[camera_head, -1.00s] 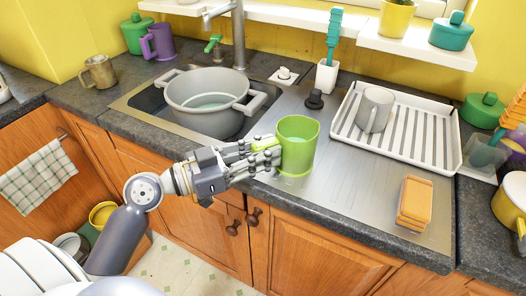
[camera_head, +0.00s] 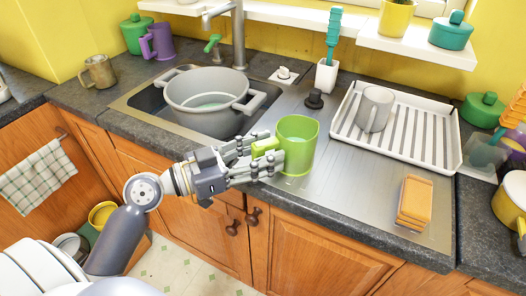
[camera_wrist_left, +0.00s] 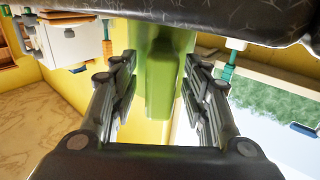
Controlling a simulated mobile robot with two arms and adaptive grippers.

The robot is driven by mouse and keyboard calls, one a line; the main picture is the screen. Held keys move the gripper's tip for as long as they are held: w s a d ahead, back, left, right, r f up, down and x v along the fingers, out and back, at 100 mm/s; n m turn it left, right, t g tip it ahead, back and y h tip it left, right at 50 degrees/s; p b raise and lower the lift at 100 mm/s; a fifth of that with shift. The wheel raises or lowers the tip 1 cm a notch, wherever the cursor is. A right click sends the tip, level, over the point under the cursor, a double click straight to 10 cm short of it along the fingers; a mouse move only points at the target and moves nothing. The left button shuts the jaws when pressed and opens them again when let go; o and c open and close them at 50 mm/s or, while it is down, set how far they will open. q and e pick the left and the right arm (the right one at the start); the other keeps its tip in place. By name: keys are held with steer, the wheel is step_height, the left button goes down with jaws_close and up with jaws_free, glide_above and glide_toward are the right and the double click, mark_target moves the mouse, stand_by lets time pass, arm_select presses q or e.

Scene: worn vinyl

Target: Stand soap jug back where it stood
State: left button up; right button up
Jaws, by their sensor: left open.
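The green soap jug (camera_head: 298,146) stands upright on the steel draining board, near its front edge and just right of the sink. Its handle faces left, towards my left gripper (camera_head: 262,154). My left gripper is open, with its fingers on either side of the handle and apart from it. In the left wrist view the jug's green handle (camera_wrist_left: 160,85) shows between the two spread fingers. My right gripper is not in view.
A grey pot (camera_head: 205,98) sits in the sink behind the gripper. A white dish rack (camera_head: 452,128) with a grey mug (camera_head: 375,108) is at the back right. Orange sponges (camera_head: 414,202) lie at the front right. The steel between jug and sponges is clear.

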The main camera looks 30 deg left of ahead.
mark_target(253, 157)
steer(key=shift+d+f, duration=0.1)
arm_select(q)
steer(key=shift+s+a+f+b, duration=0.1)
steer(key=shift+s+a+b, duration=0.4)
steer(key=shift+b, duration=0.1)
steer(key=shift+b+v, duration=0.75)
steer(key=shift+v, duration=0.3)
steer(key=shift+b+v, duration=0.75)
steer(key=shift+v, duration=0.2)
steer(key=shift+s, duration=0.1)
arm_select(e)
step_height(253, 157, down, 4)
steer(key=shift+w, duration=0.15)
arm_select(q)
steer(key=shift+s+a+b, duration=0.35)
steer(key=shift+s, duration=0.05)
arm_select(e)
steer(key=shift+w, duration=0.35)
arm_select(q)
steer(key=shift+s+a+b, duration=0.4)
steer(key=shift+s, duration=0.1)
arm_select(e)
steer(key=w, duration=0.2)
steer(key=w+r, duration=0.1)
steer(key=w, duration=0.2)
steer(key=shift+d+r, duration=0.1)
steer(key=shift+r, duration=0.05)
